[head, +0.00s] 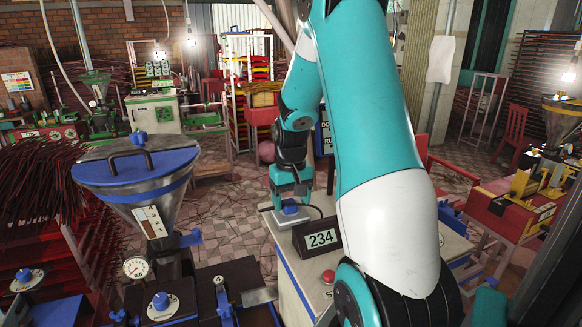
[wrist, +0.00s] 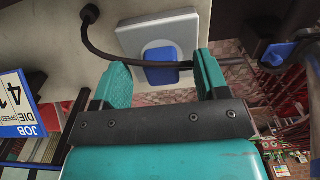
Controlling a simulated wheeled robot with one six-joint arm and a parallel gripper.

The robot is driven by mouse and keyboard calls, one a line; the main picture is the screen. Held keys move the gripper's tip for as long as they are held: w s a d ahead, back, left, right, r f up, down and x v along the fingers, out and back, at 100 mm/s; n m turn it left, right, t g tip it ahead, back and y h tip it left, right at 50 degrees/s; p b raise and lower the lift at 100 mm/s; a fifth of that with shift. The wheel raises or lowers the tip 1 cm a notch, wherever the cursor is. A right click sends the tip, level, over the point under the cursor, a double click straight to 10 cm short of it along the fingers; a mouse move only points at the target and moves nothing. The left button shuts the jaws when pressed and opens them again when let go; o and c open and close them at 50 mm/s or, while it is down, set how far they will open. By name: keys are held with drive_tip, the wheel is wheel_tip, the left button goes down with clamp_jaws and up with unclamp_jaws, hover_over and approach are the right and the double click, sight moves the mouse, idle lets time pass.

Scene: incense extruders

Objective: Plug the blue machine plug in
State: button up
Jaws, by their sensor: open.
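The blue plug (head: 290,209) sits at a pale square socket plate (head: 270,217) on top of the light cabinet in the head view. In the wrist view the blue plug (wrist: 160,75) lies over a round white face on the grey plate (wrist: 165,27). A black cable (wrist: 105,51) runs from a dark round fitting across the plug area to the right. My gripper (head: 291,192) is open and points down at the plug. In the wrist view my gripper (wrist: 163,72) has its teal fingers on either side of the plug, apart from it. I cannot tell how deep the plug sits.
A display box reading 234 (head: 321,239) and a red button (head: 328,276) are beside the plate on the cabinet top. A blue-lidded hopper machine (head: 135,170) stands at the left. Red and yellow machines stand at the right. Tiled floor (head: 220,215) shows between them.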

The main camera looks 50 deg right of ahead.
wheel_tip(320, 180, up, 16)
drive_tip(key=b, duration=0.2)
drive_tip(key=shift+f, duration=0.25)
drive_tip(key=shift+s, duration=0.1)
idle(0.3)
